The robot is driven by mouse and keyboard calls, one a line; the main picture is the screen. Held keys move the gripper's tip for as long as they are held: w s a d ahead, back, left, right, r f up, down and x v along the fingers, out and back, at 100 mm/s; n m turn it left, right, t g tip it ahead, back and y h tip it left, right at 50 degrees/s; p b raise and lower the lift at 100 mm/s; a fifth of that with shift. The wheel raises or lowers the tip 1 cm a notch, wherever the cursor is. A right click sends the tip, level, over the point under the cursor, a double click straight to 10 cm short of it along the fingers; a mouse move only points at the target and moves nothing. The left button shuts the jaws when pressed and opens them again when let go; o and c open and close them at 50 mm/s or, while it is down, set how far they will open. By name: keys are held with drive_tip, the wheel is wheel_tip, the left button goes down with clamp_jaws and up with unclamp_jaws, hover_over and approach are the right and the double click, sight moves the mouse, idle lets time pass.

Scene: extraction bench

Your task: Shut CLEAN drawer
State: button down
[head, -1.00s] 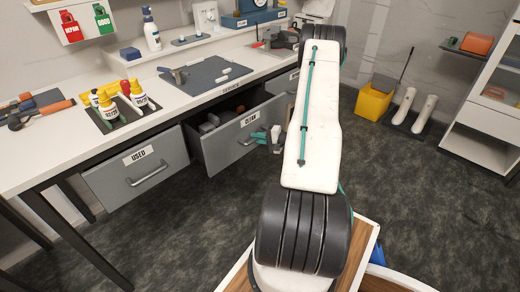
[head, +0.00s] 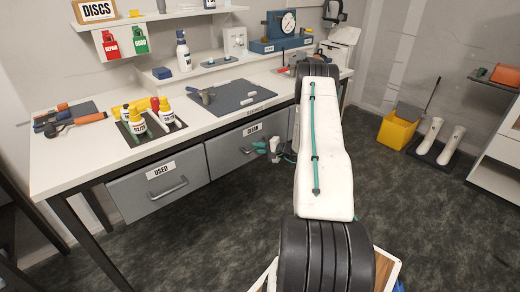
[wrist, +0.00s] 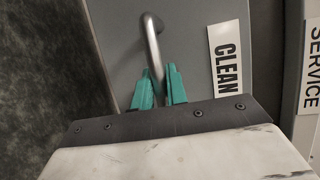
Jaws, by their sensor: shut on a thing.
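The CLEAN drawer (head: 223,155) is a grey drawer under the bench, right of the USED drawer. In the head view its front sits about level with the USED drawer's front, with no open inside showing. In the wrist view the CLEAN drawer's front (wrist: 190,50) fills the upper middle, with its label at the right. My gripper (head: 272,148) is at the drawer's handle. In the wrist view my gripper (wrist: 160,85) has its green fingers on either side of the metal bar handle (wrist: 153,45), shut on it. My arm hides the drawer's right side in the head view.
The USED drawer (head: 160,185) is shut at the left. The bench top (head: 80,160) carries a dark mat (head: 232,96), bottles (head: 137,118) and tools. A yellow bucket (head: 396,132) and white boots (head: 450,142) stand at the right. The dark floor between is clear.

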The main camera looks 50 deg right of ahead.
drive_tip(key=shift+w+d+r, duration=0.1)
drive_tip(key=shift+w+r, duration=0.05)
drive_tip(key=c, duration=1.4)
unclamp_jaws()
drive_tip(key=v, duration=0.7)
drive_tip(key=shift+s, duration=0.35)
drive_tip(key=shift+d, duration=0.1)
